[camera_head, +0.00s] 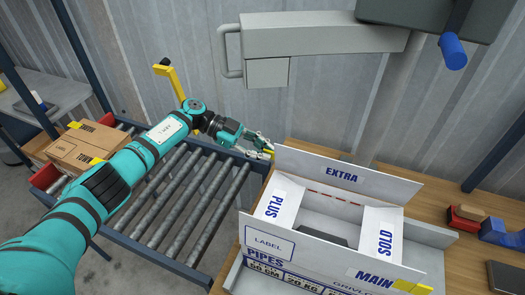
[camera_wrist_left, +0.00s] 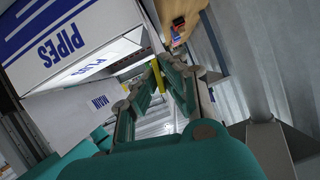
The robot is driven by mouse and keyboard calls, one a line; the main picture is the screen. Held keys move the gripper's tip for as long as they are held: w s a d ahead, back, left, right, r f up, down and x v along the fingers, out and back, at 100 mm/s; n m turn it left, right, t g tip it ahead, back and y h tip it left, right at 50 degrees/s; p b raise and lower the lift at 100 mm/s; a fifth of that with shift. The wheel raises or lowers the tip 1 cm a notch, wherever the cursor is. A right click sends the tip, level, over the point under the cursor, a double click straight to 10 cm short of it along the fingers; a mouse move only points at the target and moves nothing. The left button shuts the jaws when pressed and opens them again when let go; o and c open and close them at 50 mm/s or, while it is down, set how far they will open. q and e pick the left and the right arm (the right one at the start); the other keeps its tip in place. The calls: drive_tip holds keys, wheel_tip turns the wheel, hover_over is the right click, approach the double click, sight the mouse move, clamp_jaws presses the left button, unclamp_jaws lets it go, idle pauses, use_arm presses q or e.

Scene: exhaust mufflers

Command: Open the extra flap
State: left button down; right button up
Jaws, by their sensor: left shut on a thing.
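An open white carton stands on the wooden bench in the head view. Its extra flap (camera_head: 335,175), lettered EXTRA, stands up along the far side, leaning outward. The plus flap (camera_head: 280,205), the sold flap (camera_head: 382,235) and the main flap (camera_head: 375,278) show around the opening. My left gripper (camera_head: 266,150) is at the left end of the extra flap, shut on a small yellow tab there. In the left wrist view the yellow tab (camera_wrist_left: 158,70) shows between the fingertips (camera_wrist_left: 163,72). My right gripper is not in view.
A roller conveyor (camera_head: 190,195) lies left of the bench, with brown cartons (camera_head: 85,145) beyond my left arm. A grey machine arm (camera_head: 320,38) hangs above the carton. Red and blue items (camera_head: 465,217) lie on the bench at right.

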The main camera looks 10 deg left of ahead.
use_arm(q)
drive_tip(key=c, duration=1.5)
unclamp_jaws()
drive_tip(key=v, duration=1.2)
drive_tip(key=shift+f, duration=0.1)
